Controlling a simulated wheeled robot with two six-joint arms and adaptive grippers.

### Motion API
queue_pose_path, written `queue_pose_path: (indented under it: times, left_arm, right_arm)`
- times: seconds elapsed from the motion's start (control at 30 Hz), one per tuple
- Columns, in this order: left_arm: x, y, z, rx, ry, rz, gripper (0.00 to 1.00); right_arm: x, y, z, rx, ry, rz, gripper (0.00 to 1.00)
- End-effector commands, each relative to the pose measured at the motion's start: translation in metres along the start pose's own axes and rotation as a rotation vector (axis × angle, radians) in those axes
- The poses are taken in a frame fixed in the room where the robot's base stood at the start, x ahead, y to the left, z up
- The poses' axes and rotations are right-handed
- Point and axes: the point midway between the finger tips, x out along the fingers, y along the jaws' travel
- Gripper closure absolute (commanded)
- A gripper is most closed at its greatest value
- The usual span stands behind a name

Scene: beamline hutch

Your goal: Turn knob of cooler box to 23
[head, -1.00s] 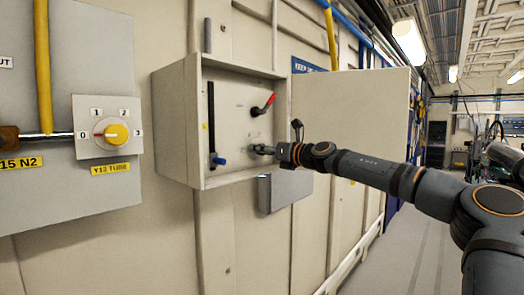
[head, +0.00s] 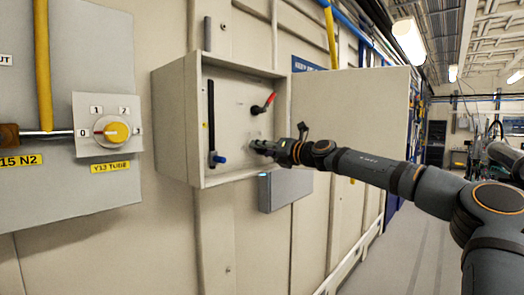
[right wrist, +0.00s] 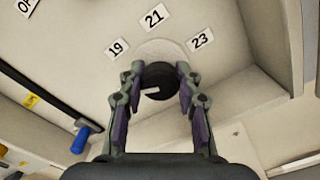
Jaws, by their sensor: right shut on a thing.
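The cooler box (head: 173,122) is an open-fronted cream box on the wall in the head view. My right gripper (head: 256,145) reaches inside it, low on the right of the back panel. In the right wrist view, my right gripper (right wrist: 157,84) is shut on a round black knob (right wrist: 160,76), one finger on each side. A short white mark shows on the knob's lower left part. The labels 19 (right wrist: 117,47), 21 (right wrist: 155,16) and 23 (right wrist: 201,40) stand in an arc around it. The mark does not clearly face any label. My left gripper is out of view.
Inside the box are a red lever (head: 264,104) and a black bar with a blue handle (head: 219,160), which also shows in the wrist view (right wrist: 81,139). A yellow rotary switch (head: 116,132) is on the grey cabinet at left. A grey box (head: 283,190) sits below.

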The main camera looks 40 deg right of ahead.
Motion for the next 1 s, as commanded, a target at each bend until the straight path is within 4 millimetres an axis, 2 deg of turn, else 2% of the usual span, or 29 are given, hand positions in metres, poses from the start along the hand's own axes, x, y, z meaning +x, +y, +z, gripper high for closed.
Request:
queue_pose_path:
  times: [1.0]
  left_arm:
    - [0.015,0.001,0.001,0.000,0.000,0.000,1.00]
  right_arm:
    - [0.000,0.000,0.000,0.962,-0.002,0.000,0.98]
